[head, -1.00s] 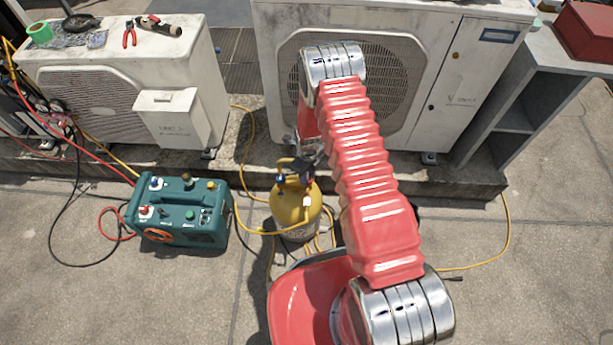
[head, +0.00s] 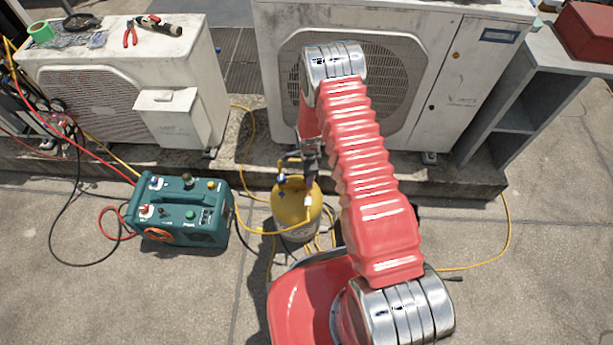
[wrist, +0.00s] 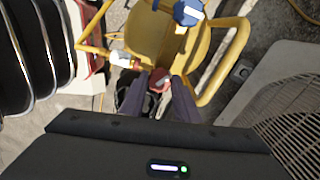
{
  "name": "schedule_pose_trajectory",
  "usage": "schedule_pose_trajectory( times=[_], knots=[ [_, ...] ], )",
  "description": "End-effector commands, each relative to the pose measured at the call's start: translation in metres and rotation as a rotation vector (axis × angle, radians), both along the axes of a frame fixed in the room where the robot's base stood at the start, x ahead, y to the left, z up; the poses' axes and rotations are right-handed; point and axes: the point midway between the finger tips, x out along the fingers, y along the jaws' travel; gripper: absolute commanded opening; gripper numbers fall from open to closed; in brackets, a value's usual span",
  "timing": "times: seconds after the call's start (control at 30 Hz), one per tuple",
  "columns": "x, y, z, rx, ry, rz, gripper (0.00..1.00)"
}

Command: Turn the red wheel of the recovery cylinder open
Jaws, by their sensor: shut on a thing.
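The recovery cylinder (head: 291,211) has a yellow top and a pale lower body and stands upright on the ground in front of the middle condenser. In the wrist view its yellow top (wrist: 158,38) fills the upper middle. The red wheel (wrist: 160,79) sits between my gripper's two dark fingers (wrist: 161,86), which are shut on it. A blue wheel (wrist: 188,12) is beyond it, apart from the fingers. In the head view my gripper (head: 309,172) is over the cylinder's top, and I cannot make out the red wheel there.
A teal recovery machine (head: 180,211) stands left of the cylinder, with red, black and yellow hoses around it. Condenser units (head: 400,80) stand on a concrete ledge behind. Yellow hoses (head: 506,235) lie on the ground. Open concrete lies at right.

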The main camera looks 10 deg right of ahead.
Motion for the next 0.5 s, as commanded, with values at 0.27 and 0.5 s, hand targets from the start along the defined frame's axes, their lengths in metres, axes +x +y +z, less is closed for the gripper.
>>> schedule_pose_trajectory(
  times=[0.27, 0.5],
  knots=[
    [0.0055, 0.0003, 0.0017, -0.001, -0.013, 0.263, 0.06],
    [0.0044, 0.0012, 0.0015, 0.000, -0.010, 0.491, 0.06]
  ],
)
